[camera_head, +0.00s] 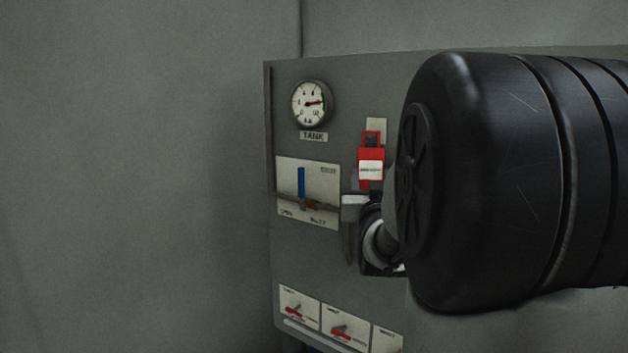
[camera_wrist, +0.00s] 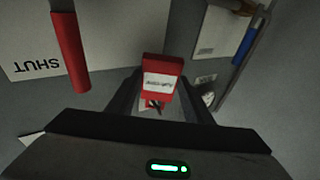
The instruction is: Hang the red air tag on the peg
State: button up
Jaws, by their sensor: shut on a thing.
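The red air tag (camera_head: 371,158) has a white label and a dark opening near its top. In the head view it stands upright in front of the grey panel, just below a small pale plate (camera_head: 376,126). My gripper (camera_head: 356,200) is shut on its lower part. In the wrist view the tag (camera_wrist: 162,72) sits between the two dark fingers of my gripper (camera_wrist: 160,92). I cannot make out the peg in either view, nor tell whether the tag touches it.
The grey panel (camera_head: 335,260) carries a round gauge (camera_head: 312,102), a blue lever (camera_head: 301,181) and red-handled switches (camera_head: 293,310) low down. A red handle (camera_wrist: 70,52) hangs beside a SHUT label in the wrist view. My black arm covers the panel's right side.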

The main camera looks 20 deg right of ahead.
dwell(0.3)
jog(key=o, duration=1.1)
jog(key=shift+f, duration=0.1)
